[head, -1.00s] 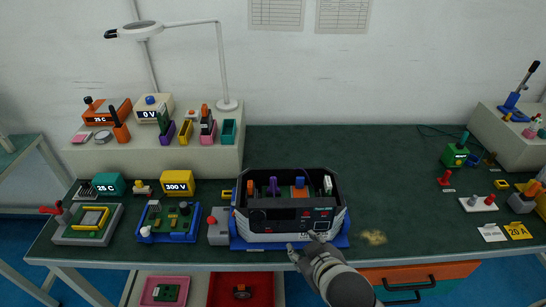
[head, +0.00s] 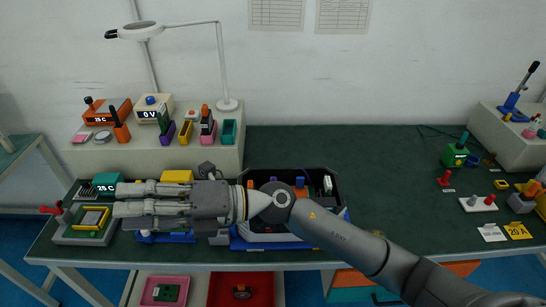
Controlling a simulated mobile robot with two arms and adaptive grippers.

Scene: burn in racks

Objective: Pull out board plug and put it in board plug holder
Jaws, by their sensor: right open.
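My right arm comes in from the lower right and stretches left across the bench. Its gripper (head: 120,199) is open, with the fingers pointing left and nothing seen between them. The fingertips overlap the right side of a grey fixture (head: 68,238) with a yellow frame (head: 91,217) on a green board. A blue board fixture (head: 165,238) lies under the gripper and is mostly hidden. I cannot tell which part is the board plug or which is its holder. My left gripper is not in view.
A black open-topped case (head: 328,187) on a blue base is partly hidden by my arm. A beige shelf (head: 215,160) with coloured holders and a lamp (head: 222,60) stand behind. A teal display box (head: 106,182) is near the fingertips. The bench's right middle (head: 390,165) is clear.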

